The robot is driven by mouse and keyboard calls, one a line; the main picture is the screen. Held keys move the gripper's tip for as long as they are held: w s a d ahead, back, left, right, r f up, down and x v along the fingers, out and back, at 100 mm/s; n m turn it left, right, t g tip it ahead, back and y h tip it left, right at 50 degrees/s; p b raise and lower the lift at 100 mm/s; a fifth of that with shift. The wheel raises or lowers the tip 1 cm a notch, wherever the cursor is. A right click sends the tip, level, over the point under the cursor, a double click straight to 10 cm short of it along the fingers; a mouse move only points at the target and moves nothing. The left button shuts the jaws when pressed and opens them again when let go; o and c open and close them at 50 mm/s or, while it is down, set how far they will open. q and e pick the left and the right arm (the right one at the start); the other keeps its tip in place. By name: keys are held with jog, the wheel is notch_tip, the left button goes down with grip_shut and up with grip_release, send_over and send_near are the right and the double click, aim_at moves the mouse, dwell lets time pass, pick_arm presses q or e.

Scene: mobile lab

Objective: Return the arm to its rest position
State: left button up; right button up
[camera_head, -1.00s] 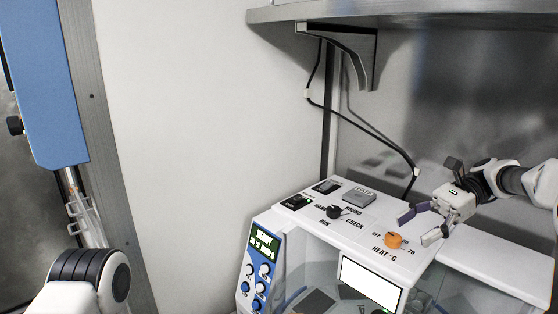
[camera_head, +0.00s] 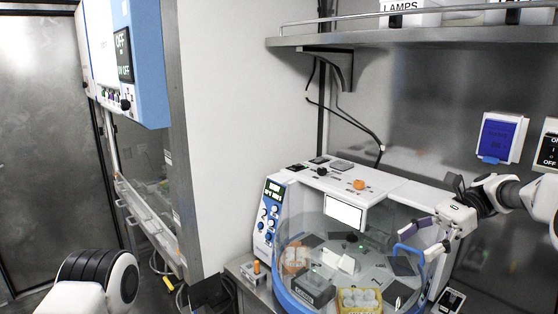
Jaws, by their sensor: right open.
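My right gripper (camera_head: 424,239) comes in from the right edge. It is open and empty, its two fingers spread, in front of the right side of a white and blue lab machine (camera_head: 400,190). My right arm (camera_head: 497,192) reaches in from the right, bent at the wrist. A rounded white and black part of my left arm (camera_head: 97,283) shows at the bottom left. My left gripper is out of view.
The machine has an orange knob (camera_head: 359,184) on top and a clear round chamber below holding several items, including a yellow rack (camera_head: 358,301). A metal shelf (camera_head: 420,37) hangs above. A blue wall panel (camera_head: 498,137) is at right. A blue-fronted cabinet (camera_head: 146,62) stands left.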

jog(key=w+a+f+g+b, duration=0.2)
jog(key=a+f, duration=0.1)
jog(key=f, duration=0.8)
jog(key=s+a+f+m+g+h+b, duration=0.1)
jog(key=s+a+f+h+b, duration=0.15)
jog(key=s+f, duration=0.65)
jog(key=s+a+f+m+g+h+b, duration=0.15)
jog(key=s+a+f, duration=0.35)
jog(key=f, duration=0.9)
jog(key=s+d+f+n+t+h+b, duration=0.1)
jog(key=s+d+f+n+h, duration=0.2)
jog(key=s+f, duration=0.45)
jog(key=s+d+f+n+t+h, duration=0.25)
jog(key=s+f+n, duration=0.2)
jog(key=s, duration=0.55)
jog(key=s+d+f+n+h+b, duration=0.1)
jog(key=s+d+f+n+h, duration=0.15)
jog(key=s+f+n, duration=0.4)
pick_arm(q)
notch_tip(320, 180, down, 9)
jog(key=w, duration=0.2)
pick_arm(e)
jog(key=w+n+t, duration=0.2)
jog(key=w+t, duration=0.1)
jog(key=w+n+t, duration=0.1)
jog(key=w+t, duration=0.1)
jog(key=shift+w+a+r+h, duration=0.1)
jog(key=shift+a+r+h, duration=0.25)
jog(key=shift+a+h, duration=0.05)
